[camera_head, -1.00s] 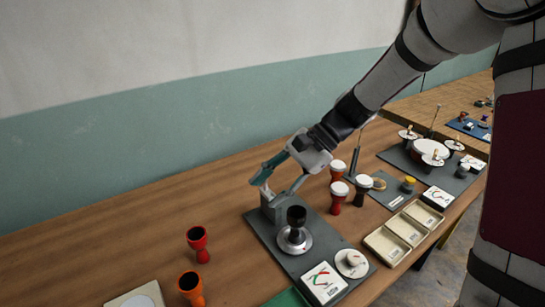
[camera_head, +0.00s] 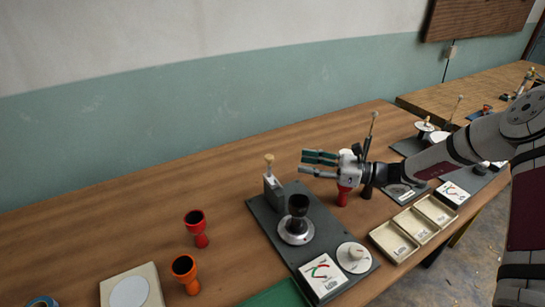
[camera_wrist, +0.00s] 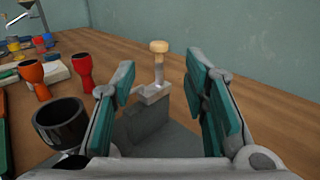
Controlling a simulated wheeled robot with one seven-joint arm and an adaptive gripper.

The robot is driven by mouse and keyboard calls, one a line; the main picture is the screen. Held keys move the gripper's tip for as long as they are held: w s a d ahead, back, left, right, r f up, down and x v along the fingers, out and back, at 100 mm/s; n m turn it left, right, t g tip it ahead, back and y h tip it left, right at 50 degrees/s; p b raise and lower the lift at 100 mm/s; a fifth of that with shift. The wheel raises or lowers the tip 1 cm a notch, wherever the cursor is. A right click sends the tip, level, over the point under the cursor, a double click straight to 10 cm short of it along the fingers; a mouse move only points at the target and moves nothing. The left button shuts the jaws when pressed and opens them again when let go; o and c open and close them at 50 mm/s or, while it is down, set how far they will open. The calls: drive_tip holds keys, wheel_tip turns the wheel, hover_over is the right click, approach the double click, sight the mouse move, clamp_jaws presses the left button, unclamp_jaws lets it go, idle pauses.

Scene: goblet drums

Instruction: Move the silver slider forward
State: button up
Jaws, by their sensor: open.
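The silver slider (camera_wrist: 156,90) is a small metal piece on top of a grey block (camera_wrist: 143,122), with an upright rod and a pale wooden knob (camera_wrist: 158,47). In the head view the knob (camera_head: 269,158) and the block (camera_head: 273,191) stand at the back of a dark grey base plate (camera_head: 262,222). My gripper (camera_head: 306,163) is open and empty, to the right of the block and apart from it, with its fingers pointing left. In the wrist view the slider appears between the two green-padded fingers, farther ahead.
A black goblet drum (camera_head: 298,206) stands on a silver disc on the plate. A red drum (camera_head: 196,228) and an orange drum (camera_head: 186,272) stand left of the plate. Cream trays (camera_head: 393,243) lie to the right. The table behind the block is clear.

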sight(269, 156)
drive_tip(key=a, duration=0.3)
drive_tip(key=w+a, duration=0.1)
drive_tip(key=a, duration=0.3)
drive_tip(key=w+a+p, duration=0.1)
drive_tip(key=a, duration=0.3)
drive_tip(key=shift+a, duration=0.25)
clamp_jaws()
